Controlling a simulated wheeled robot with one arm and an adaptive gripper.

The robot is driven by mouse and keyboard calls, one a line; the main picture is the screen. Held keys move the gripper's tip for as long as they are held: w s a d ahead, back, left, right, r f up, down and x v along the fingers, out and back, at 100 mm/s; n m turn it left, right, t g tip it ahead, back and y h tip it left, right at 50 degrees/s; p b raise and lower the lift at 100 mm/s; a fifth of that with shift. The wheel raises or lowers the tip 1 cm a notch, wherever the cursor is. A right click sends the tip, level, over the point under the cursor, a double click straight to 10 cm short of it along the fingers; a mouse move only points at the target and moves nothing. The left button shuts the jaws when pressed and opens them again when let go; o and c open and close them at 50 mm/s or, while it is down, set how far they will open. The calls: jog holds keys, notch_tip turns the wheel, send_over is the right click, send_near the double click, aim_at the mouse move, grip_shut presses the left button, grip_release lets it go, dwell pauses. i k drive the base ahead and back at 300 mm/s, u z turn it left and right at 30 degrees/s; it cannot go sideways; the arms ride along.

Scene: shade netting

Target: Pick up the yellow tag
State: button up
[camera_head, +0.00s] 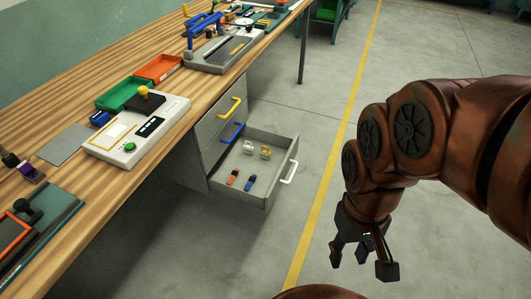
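An open grey drawer (228,193) juts out from under the workbench. On its floor lie a small pale yellowish piece (265,152), which may be the yellow tag, and a whitish piece (248,147) to its left. Nearer the front side lie an orange-and-dark piece (233,177) and a blue piece (250,183). They are too small to tell their exact shape. My gripper (362,260) hangs to the right of the drawer, well apart from it, over the grey floor. Its dark fingers are spread and hold nothing.
Closed drawers with a yellow handle (229,107) and a blue handle (233,133) sit above; the open one has a white handle (289,172). The wooden bench (75,120) holds a white device (135,140), green bin (122,92) and orange bin (158,68). Floor right of the drawer is clear.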

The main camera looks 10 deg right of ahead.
aim_at(263, 154)
jog(key=z, duration=1.2)
jog(key=i, duration=1.35)
jog(key=u, duration=3.7)
